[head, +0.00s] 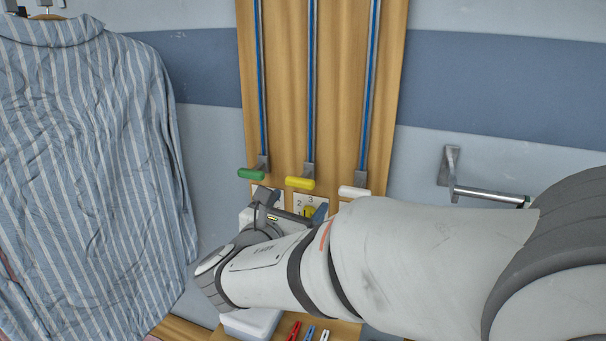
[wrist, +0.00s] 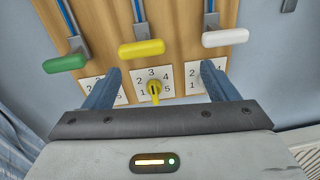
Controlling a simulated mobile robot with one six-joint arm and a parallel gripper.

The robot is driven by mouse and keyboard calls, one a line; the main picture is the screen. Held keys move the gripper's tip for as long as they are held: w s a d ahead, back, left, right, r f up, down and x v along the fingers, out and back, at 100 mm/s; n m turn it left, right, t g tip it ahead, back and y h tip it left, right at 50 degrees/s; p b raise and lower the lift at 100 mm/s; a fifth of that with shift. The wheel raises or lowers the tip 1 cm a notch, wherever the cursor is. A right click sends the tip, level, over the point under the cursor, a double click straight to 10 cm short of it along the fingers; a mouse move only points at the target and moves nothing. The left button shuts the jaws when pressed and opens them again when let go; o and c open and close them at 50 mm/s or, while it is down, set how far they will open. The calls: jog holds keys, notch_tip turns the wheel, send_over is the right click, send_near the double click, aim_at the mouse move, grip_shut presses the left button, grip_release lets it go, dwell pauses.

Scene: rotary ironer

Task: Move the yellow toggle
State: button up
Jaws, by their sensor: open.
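The yellow toggle (wrist: 154,90) is a small yellow knob with a short lever on a white plate (wrist: 141,100) numbered 1 to 5. Its lever shows below the round base in the wrist view; which number it is set at I cannot tell. In the head view the toggle (head: 309,211) is partly hidden by my gripper. My gripper (wrist: 164,74) is open and empty, its two blue-grey fingers on either side of the toggle in the picture. Contact is not visible. A larger yellow handle (wrist: 141,48) sits on a blue rail directly above the plate.
A green handle (head: 251,174) and a white handle (head: 354,191) flank the yellow one on the wooden board (head: 285,70). Similar numbered plates lie either side, partly behind my fingers. A striped shirt (head: 85,150) hangs left; a metal bar (head: 490,195) juts out right.

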aim_at(298, 184)
jog(key=shift+n+t+y, duration=0.5)
jog(key=shift+n, duration=0.1)
jog(key=w, duration=0.5)
jog(key=w+p, duration=0.1)
jog(key=w, duration=0.2)
jog(key=shift+d+r, duration=0.3)
jog(key=shift+r, duration=0.05)
